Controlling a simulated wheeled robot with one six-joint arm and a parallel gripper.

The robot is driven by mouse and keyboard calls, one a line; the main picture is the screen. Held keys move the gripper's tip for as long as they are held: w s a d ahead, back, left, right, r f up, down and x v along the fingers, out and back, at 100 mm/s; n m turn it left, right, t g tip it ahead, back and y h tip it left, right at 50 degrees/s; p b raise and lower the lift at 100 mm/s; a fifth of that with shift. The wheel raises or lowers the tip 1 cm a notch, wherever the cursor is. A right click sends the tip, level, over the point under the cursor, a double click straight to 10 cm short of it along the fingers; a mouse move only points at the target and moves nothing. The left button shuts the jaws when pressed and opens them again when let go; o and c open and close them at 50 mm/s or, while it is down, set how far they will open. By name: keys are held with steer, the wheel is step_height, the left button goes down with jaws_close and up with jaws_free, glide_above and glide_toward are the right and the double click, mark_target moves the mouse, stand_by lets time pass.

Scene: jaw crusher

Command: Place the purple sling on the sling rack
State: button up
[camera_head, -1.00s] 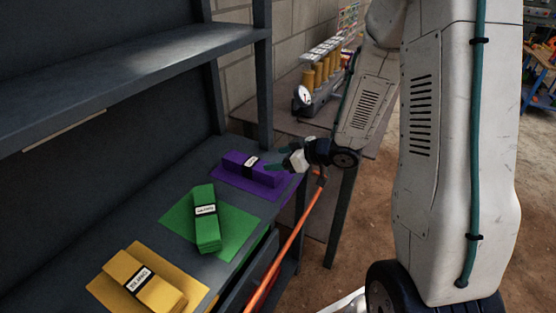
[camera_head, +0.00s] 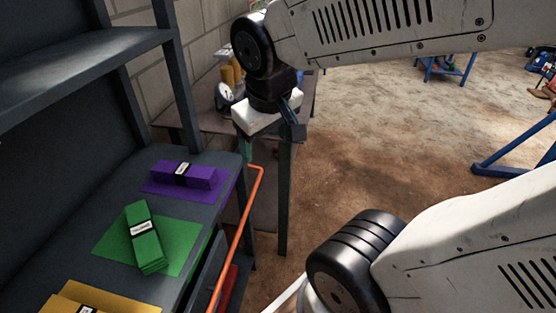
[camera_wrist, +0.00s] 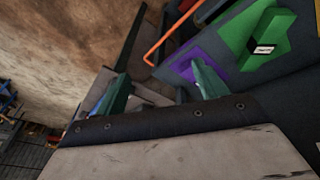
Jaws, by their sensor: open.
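The purple sling (camera_head: 188,174) is a folded bundle with a white label on a dark band. It lies on a purple mat (camera_head: 152,189) on the dark rack shelf (camera_head: 86,208), beside the green sling (camera_head: 143,236). My gripper (camera_head: 268,143) is open and empty, to the right of the purple sling and clear of the shelf. In the wrist view the open green-tipped fingers (camera_wrist: 158,84) show.
A yellow sling (camera_head: 75,304) on a yellow mat is partly cut off. An orange rail (camera_head: 244,225) runs along the shelf's front. A table (camera_head: 190,134) with a gauge (camera_head: 224,96) and yellow cylinders (camera_head: 227,76) stands behind. The floor to the right is mostly open.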

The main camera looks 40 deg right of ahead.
steer(key=s+a+r+g+y, duration=0.1)
steer(key=s+a, duration=0.3)
steer(key=s, duration=0.4)
steer(key=shift+r+g+y, duration=0.2)
steer(key=shift+g+y, duration=0.2)
steer(key=shift+g, duration=0.1)
steer(key=shift+w, duration=0.1)
